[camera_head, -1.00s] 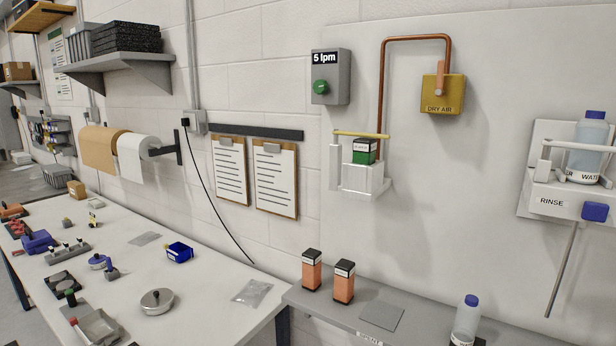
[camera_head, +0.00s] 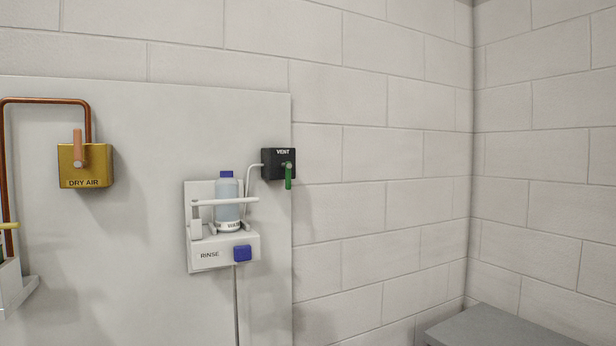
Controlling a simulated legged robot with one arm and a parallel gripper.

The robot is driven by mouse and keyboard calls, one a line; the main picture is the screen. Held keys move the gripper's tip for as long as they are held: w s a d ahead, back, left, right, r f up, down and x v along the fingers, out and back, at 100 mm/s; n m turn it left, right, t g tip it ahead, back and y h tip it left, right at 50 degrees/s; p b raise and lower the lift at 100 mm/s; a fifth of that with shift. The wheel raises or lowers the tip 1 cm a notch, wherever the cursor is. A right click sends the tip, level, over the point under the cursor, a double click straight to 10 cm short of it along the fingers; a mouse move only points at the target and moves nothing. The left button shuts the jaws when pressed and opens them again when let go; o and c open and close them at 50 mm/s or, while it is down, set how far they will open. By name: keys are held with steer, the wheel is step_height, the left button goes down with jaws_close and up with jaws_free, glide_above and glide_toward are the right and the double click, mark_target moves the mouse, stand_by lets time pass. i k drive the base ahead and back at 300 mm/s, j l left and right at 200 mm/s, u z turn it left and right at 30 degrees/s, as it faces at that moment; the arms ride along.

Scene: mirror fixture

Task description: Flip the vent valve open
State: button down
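The vent valve is a black box labelled VENT (camera_head: 279,164), fixed at the right edge of the wall panel. Its green handle (camera_head: 288,177) hangs straight down from the front of the box. A thin pale tube (camera_head: 250,178) runs from the left side of the box down toward the rinse station. My gripper is not in view.
The rinse station (camera_head: 222,256) with a blue-capped bottle (camera_head: 228,205) and a blue button (camera_head: 242,254) is left of and below the valve. A yellow DRY AIR box (camera_head: 86,167) is farther left. A grey surface (camera_head: 510,328) is at lower right. The wall right of the valve is bare.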

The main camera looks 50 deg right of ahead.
mark_target(287, 166)
steer(key=z, duration=1.45)
